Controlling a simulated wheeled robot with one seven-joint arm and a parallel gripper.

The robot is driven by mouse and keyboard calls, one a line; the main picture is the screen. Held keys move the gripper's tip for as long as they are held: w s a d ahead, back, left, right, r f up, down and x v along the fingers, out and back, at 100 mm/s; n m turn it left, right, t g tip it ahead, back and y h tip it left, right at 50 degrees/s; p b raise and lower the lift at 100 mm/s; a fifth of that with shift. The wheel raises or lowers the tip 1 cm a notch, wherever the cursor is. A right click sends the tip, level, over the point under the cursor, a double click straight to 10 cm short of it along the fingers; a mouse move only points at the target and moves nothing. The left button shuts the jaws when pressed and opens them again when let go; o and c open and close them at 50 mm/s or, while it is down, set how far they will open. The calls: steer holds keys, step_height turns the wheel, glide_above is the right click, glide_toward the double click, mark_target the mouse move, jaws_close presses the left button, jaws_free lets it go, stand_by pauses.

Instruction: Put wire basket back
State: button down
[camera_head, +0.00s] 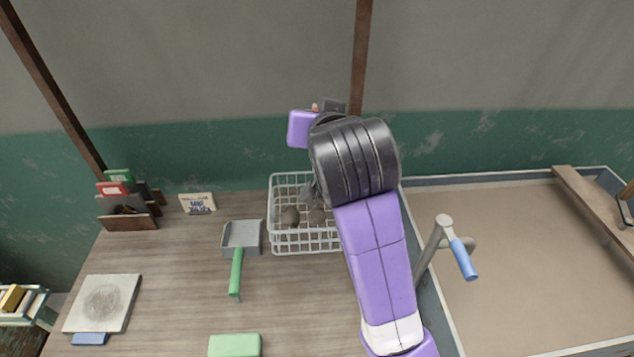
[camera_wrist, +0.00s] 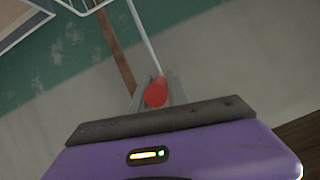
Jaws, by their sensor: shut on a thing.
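The white wire basket (camera_head: 306,248) stands upright near the back of the workbench, with several grey-brown clay lumps (camera_head: 290,216) inside. My arm hides its right side, and I cannot tell whether it is resting or slightly raised. My gripper (camera_head: 326,107) is above and behind the basket, mostly hidden by my wrist. In the wrist view my gripper (camera_wrist: 158,88) is shut on a round red piece (camera_wrist: 156,95). A white rod (camera_wrist: 146,38) runs from it toward white wire (camera_wrist: 84,8) at the top edge, apparently the basket's handle.
A grey dustpan with a green handle (camera_head: 236,272) lies left of the basket, with a green block (camera_head: 235,346) in front. A pale slab (camera_head: 103,303) and a file holder (camera_head: 128,222) stand farther left. A large tray (camera_head: 530,260) and a blue-handled lever (camera_head: 463,258) are right of my arm.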

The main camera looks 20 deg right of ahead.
step_height(320, 180, down, 13)
steer(key=shift+f+p, duration=0.2)
steer(key=shift+p, duration=0.25)
steer(key=shift+f, duration=0.2)
steer(key=c, duration=1.3)
jaws_free()
steer(key=b+v, duration=0.1)
steer(key=v, duration=1.1)
steer(key=shift+r+b, duration=0.1)
steer(key=shift+b, duration=0.2)
